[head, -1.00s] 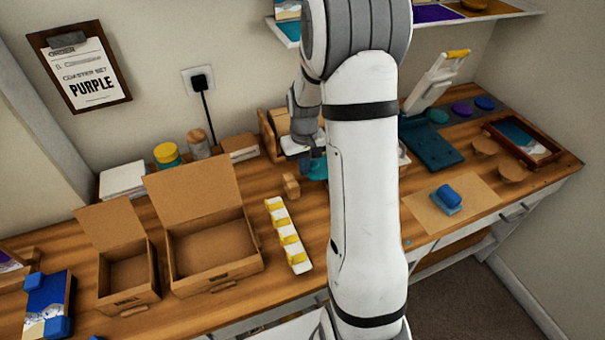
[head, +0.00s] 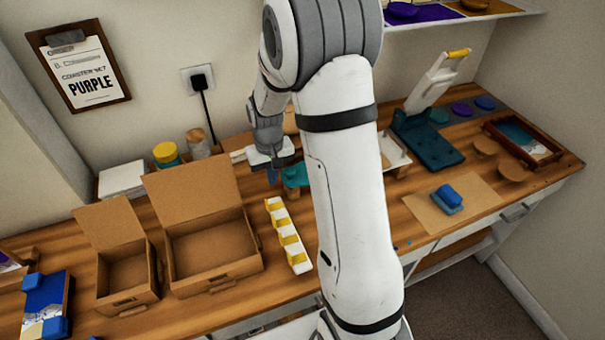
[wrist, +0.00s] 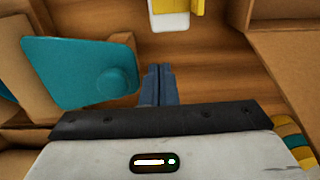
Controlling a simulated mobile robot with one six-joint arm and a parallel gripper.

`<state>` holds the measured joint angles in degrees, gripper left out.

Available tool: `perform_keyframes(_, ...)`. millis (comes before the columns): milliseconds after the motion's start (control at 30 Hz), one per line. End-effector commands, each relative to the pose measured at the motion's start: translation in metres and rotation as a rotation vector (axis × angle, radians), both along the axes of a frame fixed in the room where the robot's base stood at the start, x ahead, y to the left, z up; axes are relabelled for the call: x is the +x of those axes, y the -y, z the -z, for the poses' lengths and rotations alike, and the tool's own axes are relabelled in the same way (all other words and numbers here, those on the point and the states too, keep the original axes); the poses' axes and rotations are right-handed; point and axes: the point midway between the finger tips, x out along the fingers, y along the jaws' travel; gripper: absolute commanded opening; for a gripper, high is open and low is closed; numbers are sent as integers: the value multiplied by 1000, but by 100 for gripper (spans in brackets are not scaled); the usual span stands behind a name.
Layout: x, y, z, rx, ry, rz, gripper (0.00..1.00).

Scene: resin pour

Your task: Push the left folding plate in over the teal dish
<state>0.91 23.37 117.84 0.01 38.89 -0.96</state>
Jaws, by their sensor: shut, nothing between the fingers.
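A flat teal piece with a raised round knob (wrist: 80,72) lies left of my fingers in the wrist view. It also shows in the head view (head: 295,174), partly behind my arm. I cannot tell whether it is the folding plate or the dish. A wooden part (wrist: 125,45) shows at its far edge. My gripper (wrist: 158,72) is shut and empty, with its blue-grey fingers just right of the teal piece. In the head view my gripper (head: 271,178) points down at its left end. Whether they touch is unclear. No separate left folding plate can be made out.
A white strip with yellow holders (head: 287,237) lies in front of my gripper. Open cardboard boxes (head: 215,270) stand to the left. A dark teal press (head: 428,140) and a white tray (head: 396,160) are to the right. Bare wood shows between my gripper and the strip.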

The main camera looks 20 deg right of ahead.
Motion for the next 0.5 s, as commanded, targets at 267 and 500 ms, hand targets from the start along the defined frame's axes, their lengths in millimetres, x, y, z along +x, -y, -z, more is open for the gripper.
perform_keyframes(267,1,0,-19,0,3,0,0)
perform_keyframes(500,1,0,-49,0,3,0,0)
